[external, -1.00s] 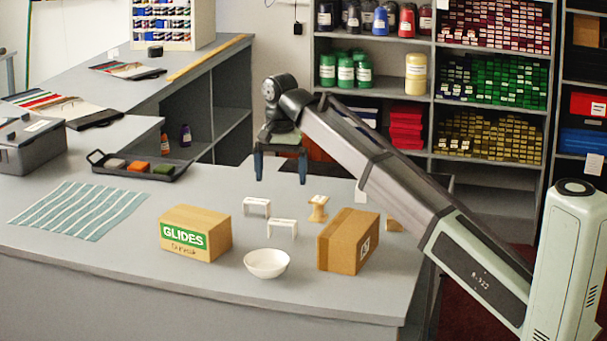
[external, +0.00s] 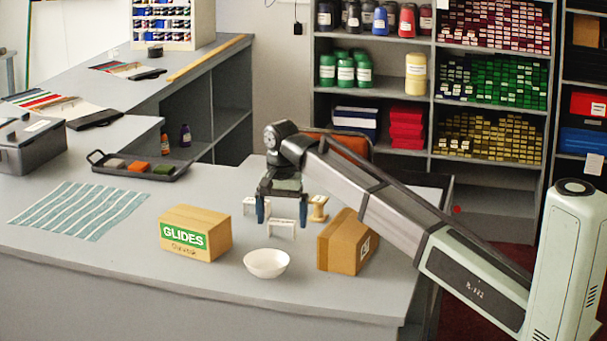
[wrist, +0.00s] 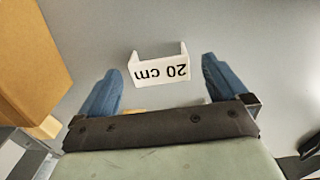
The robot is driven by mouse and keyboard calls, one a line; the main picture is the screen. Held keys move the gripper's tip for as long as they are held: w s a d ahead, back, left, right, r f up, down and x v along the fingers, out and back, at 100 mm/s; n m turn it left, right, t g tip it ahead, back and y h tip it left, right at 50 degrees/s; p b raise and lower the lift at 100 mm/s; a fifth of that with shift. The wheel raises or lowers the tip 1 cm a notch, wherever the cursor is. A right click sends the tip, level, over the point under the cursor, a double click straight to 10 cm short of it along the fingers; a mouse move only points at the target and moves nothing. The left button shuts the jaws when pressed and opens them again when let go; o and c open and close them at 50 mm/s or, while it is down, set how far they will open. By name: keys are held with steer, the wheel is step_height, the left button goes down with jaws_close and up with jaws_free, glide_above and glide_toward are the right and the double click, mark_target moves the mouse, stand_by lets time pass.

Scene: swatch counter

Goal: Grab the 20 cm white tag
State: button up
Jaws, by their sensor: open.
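The white tag (wrist: 160,68) reads "20 cm", upside down in the wrist view. It stands on the grey counter, just ahead of and between my fingertips. By its place it matches the front white tag (external: 282,230) in the external view, where its print is unreadable. A second white tag (external: 249,205) stands behind it to the left, partly hidden by a finger. My gripper (external: 281,222) is open and empty, pointing down with its blue fingers spread. Its fingers also frame the tag in the wrist view (wrist: 161,62). I cannot tell the exact height above the counter.
A cardboard box (external: 348,241) stands right of the tag; a small wooden spool (external: 318,208) is behind it. A white bowl (external: 267,263) and a GLIDES box (external: 195,234) are in front and left. A striped cloth (external: 80,210) lies farther left.

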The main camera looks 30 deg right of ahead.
step_height(320, 180, down, 2)
steer(key=shift+f, duration=0.1)
steer(key=c, duration=1)
